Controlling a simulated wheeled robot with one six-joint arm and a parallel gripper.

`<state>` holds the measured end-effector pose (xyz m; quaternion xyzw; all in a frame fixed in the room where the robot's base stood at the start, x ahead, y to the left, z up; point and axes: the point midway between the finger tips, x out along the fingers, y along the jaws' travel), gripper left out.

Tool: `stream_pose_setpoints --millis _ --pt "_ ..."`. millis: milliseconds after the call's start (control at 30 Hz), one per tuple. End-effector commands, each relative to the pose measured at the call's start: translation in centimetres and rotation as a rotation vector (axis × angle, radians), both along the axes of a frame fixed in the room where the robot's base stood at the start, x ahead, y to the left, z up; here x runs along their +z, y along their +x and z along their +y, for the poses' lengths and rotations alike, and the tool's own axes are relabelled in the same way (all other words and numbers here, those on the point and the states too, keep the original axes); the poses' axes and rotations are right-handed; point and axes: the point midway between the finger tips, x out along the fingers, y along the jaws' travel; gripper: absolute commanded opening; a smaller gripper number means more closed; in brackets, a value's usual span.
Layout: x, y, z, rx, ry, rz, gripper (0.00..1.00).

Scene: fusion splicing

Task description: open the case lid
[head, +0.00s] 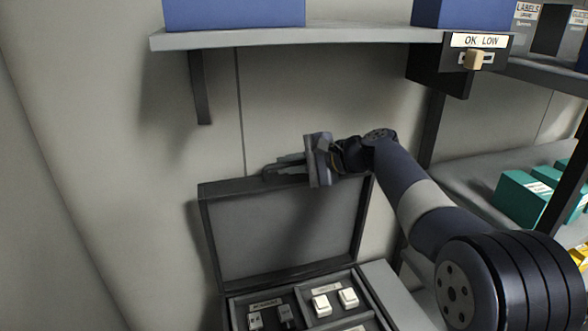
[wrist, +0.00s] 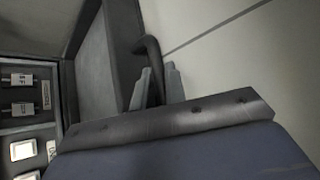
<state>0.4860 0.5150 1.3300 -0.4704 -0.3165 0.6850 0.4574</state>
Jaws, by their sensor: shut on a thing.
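The case (head: 230,312) stands below the shelf, and its lid (head: 285,232) is raised, close to upright, with its grey inner face showing. My gripper (head: 272,170) is at the top edge of the lid. Its fingers (wrist: 157,85) are shut on the dark lid handle (wrist: 150,48), which also shows in the head view (head: 268,168). Part of the handle is hidden between the fingers. Inside the case, compartments hold white-topped parts (head: 321,305) and small connector-like parts (head: 255,320). In the wrist view the open case interior (wrist: 30,120) is at the left.
A grey shelf (head: 300,38) with blue boxes (head: 235,14) is above the lid. A dark panel labelled "OK LOW" (head: 480,41) with a tan knob hangs at the right. Teal boxes (head: 522,198) stand on a rack to the right. The wall (head: 120,200) left of the case is clear.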

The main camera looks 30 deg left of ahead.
Motion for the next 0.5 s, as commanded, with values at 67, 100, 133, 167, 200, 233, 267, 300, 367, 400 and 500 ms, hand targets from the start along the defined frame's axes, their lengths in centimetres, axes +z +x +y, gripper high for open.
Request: stream_pose_setpoints --millis 67,100,133,167,200,233,267,300,367,400,500 --pt "-0.3 0.5 0.5 0.001 -0.019 0.011 0.00" --pt "-0.3 0.7 0.7 0.002 -0.024 0.017 0.00" --pt "-0.4 0.8 0.9 0.002 -0.028 0.020 0.00" --pt "-0.4 1.0 1.0 0.001 -0.033 0.024 0.00" --pt "-0.4 1.1 1.2 0.001 -0.037 0.026 0.00" --pt "-0.4 1.2 1.3 0.001 -0.040 0.029 0.00" --pt "-0.4 1.2 1.4 0.002 -0.042 0.033 0.00" --pt "-0.5 1.3 1.5 0.002 -0.046 0.035 0.00" --pt "-0.5 1.4 1.6 0.003 -0.051 0.038 0.00" --pt "-0.5 1.5 1.6 0.002 -0.053 0.041 0.00" --pt "-0.5 1.5 1.7 0.003 -0.056 0.042 0.00"
